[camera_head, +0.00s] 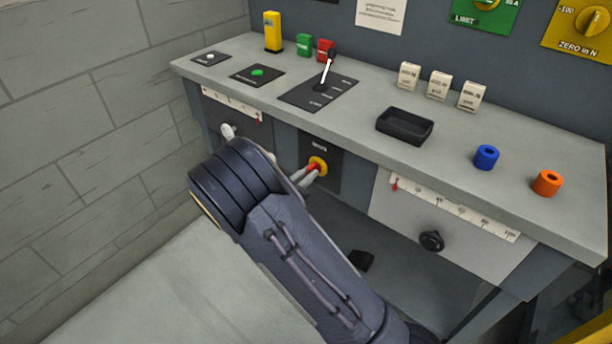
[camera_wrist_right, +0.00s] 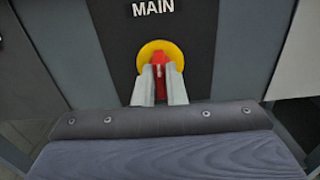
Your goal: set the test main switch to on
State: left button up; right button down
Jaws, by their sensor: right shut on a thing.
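The main switch is a red handle (camera_wrist_right: 158,62) on a round yellow plate (camera_wrist_right: 150,50), set in a dark panel (camera_wrist_right: 197,35) lettered "MAIN". In the head view the switch (camera_head: 318,164) is on the bench front, below the worktop. My right gripper (camera_wrist_right: 159,84) is shut on the red handle, one pale finger on each side. In the head view the fingers (camera_head: 307,175) reach the switch from the left. The handle looks about upright in the wrist view. The fingers partly cover it, and I see no on or off marks. My left gripper is not in view.
The worktop above carries a lever plate (camera_head: 305,92), a black tray (camera_head: 405,126), a blue ring (camera_head: 486,157) and an orange ring (camera_head: 547,183). A black knob (camera_head: 431,240) sticks out of the front panel at the right. The floor at the left is clear.

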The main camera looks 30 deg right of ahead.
jog(key=shift+f, duration=0.1)
jog(key=shift+s+d+f+m+b, duration=0.1)
jog(key=shift+f+m+b, duration=0.05)
jog(key=shift+m+b, duration=3.7)
jog(key=shift+s+f+m+b, duration=0.1)
jog(key=shift+m+b, duration=2.65)
jog(key=shift+m, duration=2.2)
jog(key=c, duration=1.5)
grip_release()
jog(key=shift+r, duration=0.1)
